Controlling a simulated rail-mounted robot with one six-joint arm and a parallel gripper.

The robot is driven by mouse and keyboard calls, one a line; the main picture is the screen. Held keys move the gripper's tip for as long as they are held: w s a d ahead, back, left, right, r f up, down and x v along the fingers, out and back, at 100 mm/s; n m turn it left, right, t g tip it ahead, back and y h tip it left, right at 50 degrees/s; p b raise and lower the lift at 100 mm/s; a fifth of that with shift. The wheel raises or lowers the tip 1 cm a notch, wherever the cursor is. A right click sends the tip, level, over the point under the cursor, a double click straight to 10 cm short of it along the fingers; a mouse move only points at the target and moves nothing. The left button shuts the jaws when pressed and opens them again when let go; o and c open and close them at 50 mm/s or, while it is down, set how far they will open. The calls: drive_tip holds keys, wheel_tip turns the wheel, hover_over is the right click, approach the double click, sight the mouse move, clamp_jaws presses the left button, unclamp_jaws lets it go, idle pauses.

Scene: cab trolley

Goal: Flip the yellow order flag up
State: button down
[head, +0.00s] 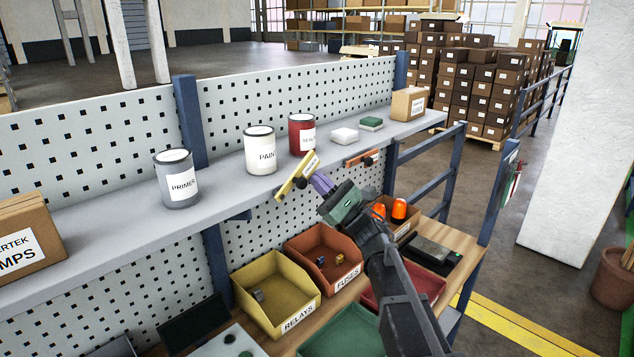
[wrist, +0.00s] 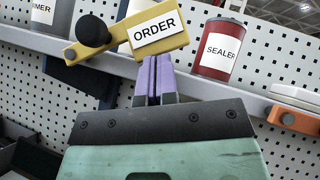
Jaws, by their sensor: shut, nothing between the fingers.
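The yellow order flag (head: 284,189) is a flat bar on the front edge of the shelf, slanting up to the right in the head view. In the wrist view the flag (wrist: 172,42) shows a white ORDER label and a black round knob (wrist: 92,34) at its left part. My gripper (head: 318,181) has purple fingers that are closed together and hold nothing. In the wrist view the fingertips (wrist: 153,62) are right at the flag's lower edge, below the label. I cannot tell whether they touch it.
An orange flag (head: 358,160) hangs on the shelf edge to the right. Primer (head: 178,182), paint (head: 260,153) and red sealer (head: 302,133) cans stand on the shelf (head: 222,172). Below are the relays bin (head: 268,282), fuses bin (head: 312,246) and orange beacons (head: 398,210).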

sight(314, 159)
wheel_tip(314, 159, up, 2)
drive_tip(key=shift+r+p, duration=0.1)
drive_tip(key=shift+p, duration=0.7)
drive_tip(key=shift+s+a+r+p, duration=0.1)
drive_tip(key=shift+s+r+p, duration=0.1)
drive_tip(key=shift+r+p, duration=0.4)
drive_tip(key=shift+s+a+r+p, duration=0.1)
drive_tip(key=shift+s+r+p, duration=0.05)
drive_tip(key=shift+r+p, duration=0.4)
drive_tip(key=shift+s+a+r+p, duration=0.3)
drive_tip(key=shift+s+r+p, duration=0.05)
drive_tip(key=shift+r+p, duration=0.3)
drive_tip(key=shift+s+a+r+p, duration=0.3)
drive_tip(key=shift+r+p, duration=0.3)
drive_tip(key=shift+f, duration=0.2)
drive_tip(key=shift+w+d+f+t+b, duration=0.2)
drive_tip(key=shift+w+t+b, duration=0.1)
drive_tip(key=shift+b, duration=0.15)
drive_tip(key=w+d+f+b, duration=0.1)
drive_tip(key=d, duration=0.5)
drive_tip(key=w+d+f+b, duration=0.1)
drive_tip(key=w+d, duration=0.1)
drive_tip(key=d, duration=0.4)
drive_tip(key=shift+f, duration=0.25)
